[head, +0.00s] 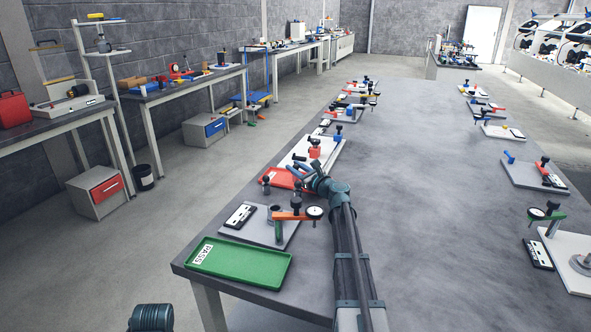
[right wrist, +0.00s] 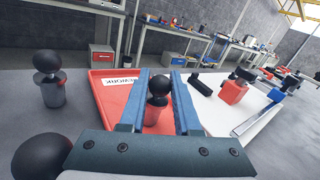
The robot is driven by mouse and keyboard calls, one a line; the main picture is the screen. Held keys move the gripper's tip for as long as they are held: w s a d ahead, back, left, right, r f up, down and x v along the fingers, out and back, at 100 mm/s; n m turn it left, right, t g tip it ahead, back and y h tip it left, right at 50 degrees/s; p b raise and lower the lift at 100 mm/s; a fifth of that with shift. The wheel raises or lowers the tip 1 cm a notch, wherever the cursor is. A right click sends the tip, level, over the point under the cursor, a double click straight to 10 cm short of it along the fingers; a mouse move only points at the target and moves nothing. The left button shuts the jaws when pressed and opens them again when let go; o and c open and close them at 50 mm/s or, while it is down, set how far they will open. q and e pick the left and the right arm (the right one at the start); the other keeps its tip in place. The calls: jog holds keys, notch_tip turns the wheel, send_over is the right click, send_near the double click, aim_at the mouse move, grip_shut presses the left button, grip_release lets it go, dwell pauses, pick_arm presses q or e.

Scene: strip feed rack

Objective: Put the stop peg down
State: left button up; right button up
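My left gripper is out of view.
A second black-knobbed peg (right wrist: 50,88) stands left of the red tray. A white fixture plate (head: 325,152) lies beyond it. Nearer are a grey gauge plate (head: 257,231) and a green PASS tray (head: 240,263). The table's middle (head: 430,200) is clear.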

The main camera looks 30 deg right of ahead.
jog(key=o, duration=0.5)
jog(key=shift+c, duration=0.2)
jog(key=shift+r, duration=0.15)
jog(key=s, duration=0.4)
jog(key=s+d, duration=0.1)
jog(key=s, duration=0.7)
jog(key=shift+d, duration=0.25)
